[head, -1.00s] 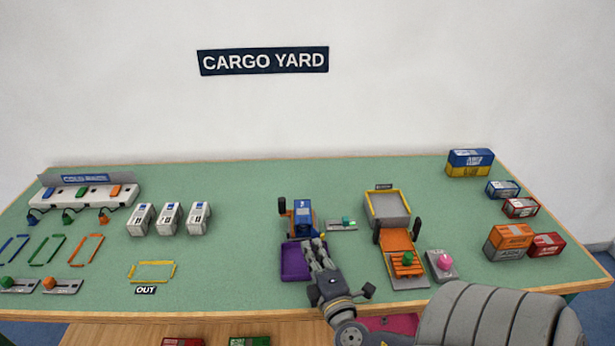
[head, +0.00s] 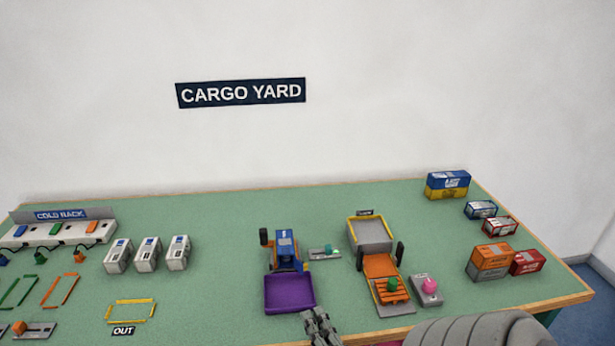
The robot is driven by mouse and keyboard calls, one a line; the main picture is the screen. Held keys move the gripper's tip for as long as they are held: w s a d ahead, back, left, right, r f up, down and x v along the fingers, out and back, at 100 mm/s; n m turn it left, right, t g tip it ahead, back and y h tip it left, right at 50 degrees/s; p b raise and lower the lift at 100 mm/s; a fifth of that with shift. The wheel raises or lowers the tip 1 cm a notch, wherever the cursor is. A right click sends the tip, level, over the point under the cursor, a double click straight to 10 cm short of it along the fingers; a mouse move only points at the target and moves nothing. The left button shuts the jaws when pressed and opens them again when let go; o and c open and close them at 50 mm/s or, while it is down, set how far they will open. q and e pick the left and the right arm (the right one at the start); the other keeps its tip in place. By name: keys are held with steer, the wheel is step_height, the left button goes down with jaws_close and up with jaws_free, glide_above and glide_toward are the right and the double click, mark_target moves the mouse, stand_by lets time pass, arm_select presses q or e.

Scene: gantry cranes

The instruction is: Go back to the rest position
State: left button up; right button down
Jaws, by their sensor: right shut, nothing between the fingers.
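My right gripper (head: 321,326) shows at the bottom of the head view, near the table's front edge. It is shut and empty. It is just in front of the purple tray (head: 290,293) of a small blue-and-orange vehicle (head: 285,250), apart from the vehicle's blue body. My right forearm fills the bottom right and hides part of the table's front edge. My left gripper is not in view.
The green table (head: 220,270) carries white units (head: 148,254), a cold rack (head: 60,231), an orange ramp (head: 381,268) with a grey bin (head: 369,231), a pink button (head: 429,286) and several containers (head: 492,258) at right. Clear surface lies between the OUT frame (head: 130,312) and the vehicle.

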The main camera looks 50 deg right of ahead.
steer(key=shift+s+a, duration=0.25)
steer(key=shift+s, duration=0.1)
